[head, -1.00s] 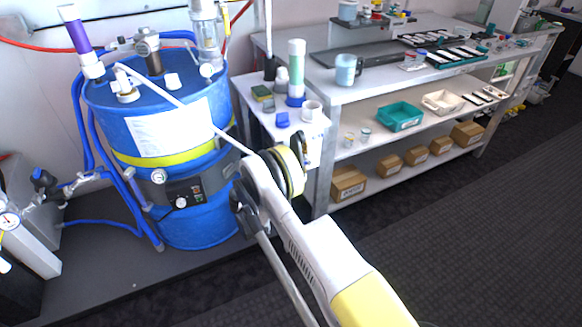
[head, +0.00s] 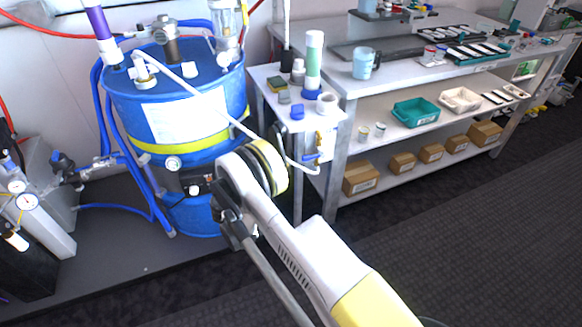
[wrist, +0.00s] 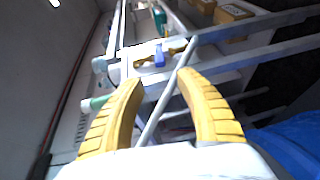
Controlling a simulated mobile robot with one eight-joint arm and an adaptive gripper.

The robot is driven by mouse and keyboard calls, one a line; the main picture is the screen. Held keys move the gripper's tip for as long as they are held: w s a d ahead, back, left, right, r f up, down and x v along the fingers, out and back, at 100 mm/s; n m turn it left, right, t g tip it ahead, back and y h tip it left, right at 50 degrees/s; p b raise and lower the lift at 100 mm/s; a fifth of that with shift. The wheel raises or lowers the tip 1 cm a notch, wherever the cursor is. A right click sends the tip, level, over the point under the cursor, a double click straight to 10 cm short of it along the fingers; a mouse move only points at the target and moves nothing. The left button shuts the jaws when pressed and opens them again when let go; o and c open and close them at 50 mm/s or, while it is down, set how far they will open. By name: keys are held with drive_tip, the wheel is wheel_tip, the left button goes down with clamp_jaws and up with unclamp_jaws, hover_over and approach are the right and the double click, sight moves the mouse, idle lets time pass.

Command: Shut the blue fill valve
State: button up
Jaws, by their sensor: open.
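A blue valve handle (head: 311,157) sits on brass fittings on the side panel of the small white stand, just right of my arm's yellow-ringed joint. I take it for the fill valve. It also shows in the wrist view as a small blue handle (wrist: 160,58) between brass parts, beyond my fingers. My gripper (wrist: 163,80) is open and empty, its two yellow fingers pointing toward the panel and apart from the handle. In the head view my arm hides the gripper.
A blue drum (head: 176,165) stands left of my arm. A white hose (head: 200,92) runs from its top toward the stand and crosses the wrist view (wrist: 165,100) between my fingers. A shelved workbench (head: 335,190) stands right of the stand. The dark floor at right is clear.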

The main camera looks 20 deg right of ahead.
sight(308, 158)
drive_tip(key=shift+s+a, duration=0.1)
drive_tip(key=shift+a, duration=0.1)
drive_tip(key=shift+c, duration=0.5)
